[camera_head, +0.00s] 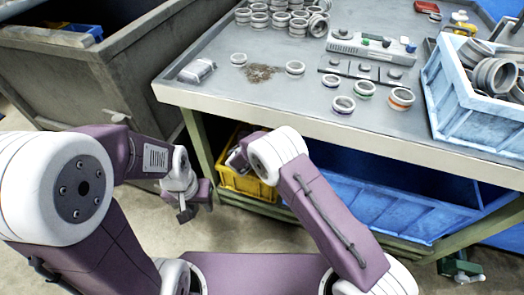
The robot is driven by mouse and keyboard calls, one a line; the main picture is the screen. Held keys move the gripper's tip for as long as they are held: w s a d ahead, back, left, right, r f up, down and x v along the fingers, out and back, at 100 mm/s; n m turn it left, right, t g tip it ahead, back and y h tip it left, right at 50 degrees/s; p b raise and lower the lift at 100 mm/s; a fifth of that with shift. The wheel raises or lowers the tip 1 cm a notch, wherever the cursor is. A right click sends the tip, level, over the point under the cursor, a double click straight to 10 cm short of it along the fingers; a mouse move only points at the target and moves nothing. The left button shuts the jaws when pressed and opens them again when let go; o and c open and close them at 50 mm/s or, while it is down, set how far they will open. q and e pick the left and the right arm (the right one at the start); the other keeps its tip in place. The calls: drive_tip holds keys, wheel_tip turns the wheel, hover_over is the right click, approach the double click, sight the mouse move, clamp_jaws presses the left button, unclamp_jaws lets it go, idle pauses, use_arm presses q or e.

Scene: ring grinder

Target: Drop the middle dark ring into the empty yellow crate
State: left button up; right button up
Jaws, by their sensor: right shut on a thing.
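The yellow crate (250,187) stands low under the front of the table, partly covered by my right arm. My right gripper (238,157) is at the crate's upper left part, pointing away from me and half hidden behind its own white wrist. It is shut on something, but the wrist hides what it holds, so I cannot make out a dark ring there. The crate's inside is mostly hidden too. My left gripper (186,212) hangs over the floor left of the crate, with no object visible at it; its finger gap is not clear.
The table (216,87) carries several grey rings (295,68), some colour-banded, and a control box (370,46). A light-blue crate of rings (467,108) is at right. A blue bin (390,205) sits below the table, a large grey bin (125,75) at left.

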drive_tip(key=shift+s+f+b, duration=0.15)
drive_tip(key=shift+f+b, duration=0.2)
drive_tip(key=shift+f, duration=0.05)
wheel_tip(320, 180, down, 5)
drive_tip(key=b, duration=0.3)
drive_tip(key=shift+b, duration=0.4)
drive_tip(key=o, duration=1.6)
drive_tip(key=shift+c, duration=0.2)
